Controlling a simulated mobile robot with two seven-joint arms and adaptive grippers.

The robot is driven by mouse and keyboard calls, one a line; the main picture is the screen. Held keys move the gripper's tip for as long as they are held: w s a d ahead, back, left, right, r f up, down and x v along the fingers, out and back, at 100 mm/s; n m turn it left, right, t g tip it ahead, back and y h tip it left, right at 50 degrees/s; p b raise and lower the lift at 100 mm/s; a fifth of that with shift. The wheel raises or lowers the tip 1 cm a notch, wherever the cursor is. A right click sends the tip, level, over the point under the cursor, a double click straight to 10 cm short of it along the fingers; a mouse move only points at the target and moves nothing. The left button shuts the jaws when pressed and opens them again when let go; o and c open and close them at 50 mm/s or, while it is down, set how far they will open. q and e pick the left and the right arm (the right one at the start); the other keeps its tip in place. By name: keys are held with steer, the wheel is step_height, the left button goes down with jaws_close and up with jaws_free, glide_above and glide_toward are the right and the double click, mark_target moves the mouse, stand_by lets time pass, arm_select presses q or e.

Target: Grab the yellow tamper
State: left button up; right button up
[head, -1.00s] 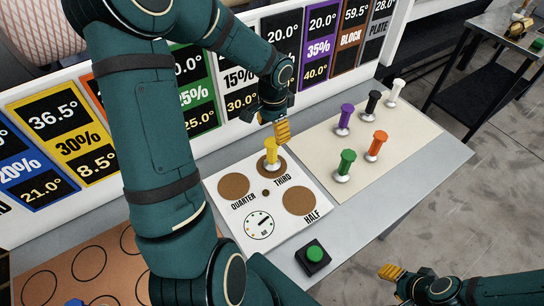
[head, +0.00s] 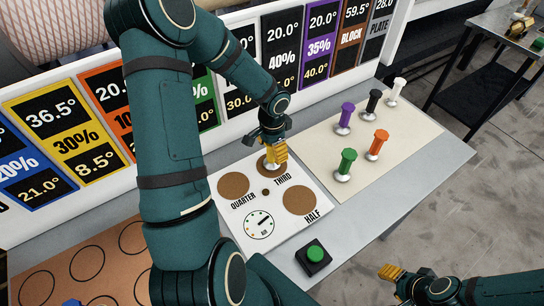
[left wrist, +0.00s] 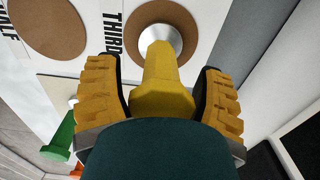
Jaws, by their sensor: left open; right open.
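The yellow tamper (left wrist: 162,80) stands on the brown THIRD disc (left wrist: 188,28) of the white board, its silver base on the disc. In the head view my left gripper (head: 276,156) is at the tamper and hides most of it. In the left wrist view the left gripper's yellow fingers (left wrist: 160,100) are open, one on each side of the tamper's handle, with small gaps visible. My right gripper (head: 390,272) is open and empty at the lower right, away from the table.
Purple (head: 345,117), black (head: 372,103), white (head: 396,91), orange (head: 377,144) and green (head: 346,164) tampers stand on a cream mat (head: 418,132) to the right. A green button (head: 314,255) is near the table's front edge. A panel of labels (head: 58,140) rises behind.

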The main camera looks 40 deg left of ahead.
arm_select(q)
jaws_close()
steer(key=shift+r, duration=0.1)
